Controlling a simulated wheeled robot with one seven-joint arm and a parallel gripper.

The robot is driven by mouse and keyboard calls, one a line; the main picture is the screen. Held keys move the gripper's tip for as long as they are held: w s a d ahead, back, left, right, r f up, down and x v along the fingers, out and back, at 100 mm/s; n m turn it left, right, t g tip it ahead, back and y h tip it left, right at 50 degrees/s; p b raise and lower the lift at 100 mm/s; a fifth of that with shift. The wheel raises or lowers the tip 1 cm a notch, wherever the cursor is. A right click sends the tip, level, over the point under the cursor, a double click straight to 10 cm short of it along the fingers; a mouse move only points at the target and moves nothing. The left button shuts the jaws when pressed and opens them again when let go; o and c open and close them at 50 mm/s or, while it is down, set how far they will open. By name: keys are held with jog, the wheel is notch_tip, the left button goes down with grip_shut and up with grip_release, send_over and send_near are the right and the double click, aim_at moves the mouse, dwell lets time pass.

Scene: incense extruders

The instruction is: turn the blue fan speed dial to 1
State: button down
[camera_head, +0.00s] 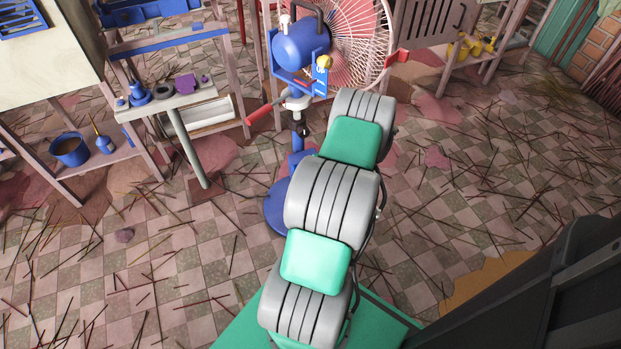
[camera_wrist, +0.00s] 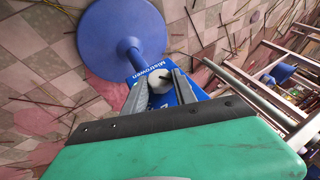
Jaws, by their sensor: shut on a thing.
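The blue fan (camera_head: 301,46) stands at the top middle of the head view, with a pale wire cage (camera_head: 345,38). Its round blue base (camera_wrist: 118,38) is at the top left of the wrist view. A blue panel with white lettering (camera_wrist: 152,73) lies in front of my gripper (camera_wrist: 163,80). In the head view I cannot make out my fingers or the dial.
A small table (camera_head: 182,98) with blue and dark items stands left of the fan. A shelf at the left holds a blue bucket (camera_head: 70,149). Thin sticks litter the checkered floor (camera_head: 190,262). A wooden rack with yellow items (camera_head: 472,45) stands at the back right.

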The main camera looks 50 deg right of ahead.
jog(key=shift+s+d+f+t+y+b, duration=0.1)
jog(key=shift+d+f+t+y+b, duration=0.1)
jog(key=shift+t+y+b, duration=0.6)
jog(key=shift+r+m+b, duration=0.1)
jog(key=shift+m+b, duration=0.2)
jog(key=shift+b, duration=0.05)
jog(key=c, duration=1)
grip_release()
jog(key=p+v, duration=0.2)
jog(key=v, duration=0.6)
